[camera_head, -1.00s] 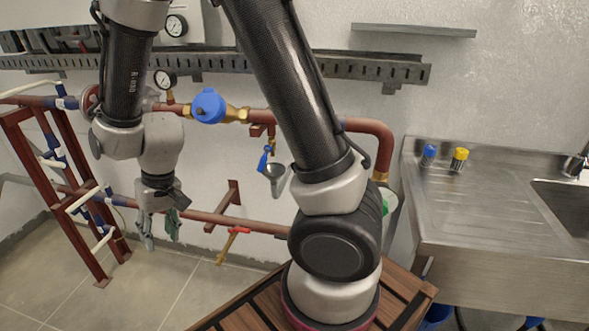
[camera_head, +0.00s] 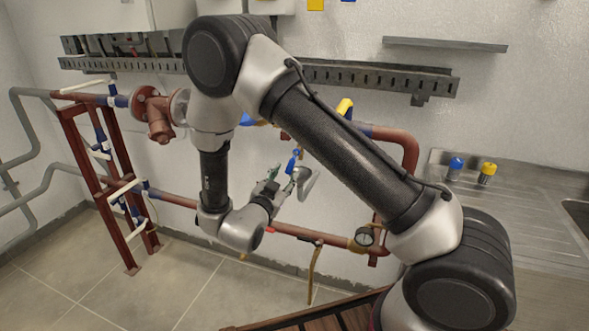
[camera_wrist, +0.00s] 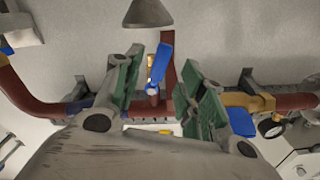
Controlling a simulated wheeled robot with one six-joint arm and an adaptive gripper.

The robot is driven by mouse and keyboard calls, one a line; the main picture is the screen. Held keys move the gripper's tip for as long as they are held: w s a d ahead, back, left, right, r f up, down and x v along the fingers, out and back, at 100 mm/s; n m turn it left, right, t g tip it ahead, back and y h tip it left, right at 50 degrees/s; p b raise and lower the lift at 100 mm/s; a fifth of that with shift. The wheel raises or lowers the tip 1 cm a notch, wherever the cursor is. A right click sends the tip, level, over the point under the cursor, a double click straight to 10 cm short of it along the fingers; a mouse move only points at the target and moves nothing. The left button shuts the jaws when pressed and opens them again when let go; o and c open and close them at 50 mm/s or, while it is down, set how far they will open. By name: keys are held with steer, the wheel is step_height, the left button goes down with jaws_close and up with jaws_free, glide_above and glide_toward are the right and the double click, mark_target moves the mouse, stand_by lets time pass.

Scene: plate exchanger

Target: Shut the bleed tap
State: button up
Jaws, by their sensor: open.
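The bleed tap is a small brass tap with a blue lever (camera_head: 293,160) below the upper red pipe (camera_head: 393,135). In the wrist view the blue lever (camera_wrist: 161,64) stands near the middle, beside the brass body, and slants slightly right toward a grey funnel (camera_wrist: 148,13). The funnel also shows in the head view (camera_head: 310,184). My gripper (camera_head: 281,178) is open, close to the lever. In the wrist view my gripper (camera_wrist: 160,70) has a green-padded finger on each side of the lever, with gaps visible. I cannot tell the exact depth between them.
The lower red pipe (camera_head: 296,231) runs behind my wrist, with a gauge (camera_head: 364,236) at its right. A red pipe rack (camera_head: 88,170) stands left. A metal sink unit (camera_head: 530,200) stands right. A yellow handle (camera_head: 345,106) shows above my forearm.

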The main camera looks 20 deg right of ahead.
mark_target(289, 169)
steer(key=x, duration=0.6)
steer(key=shift+w, duration=0.15)
jaws_close()
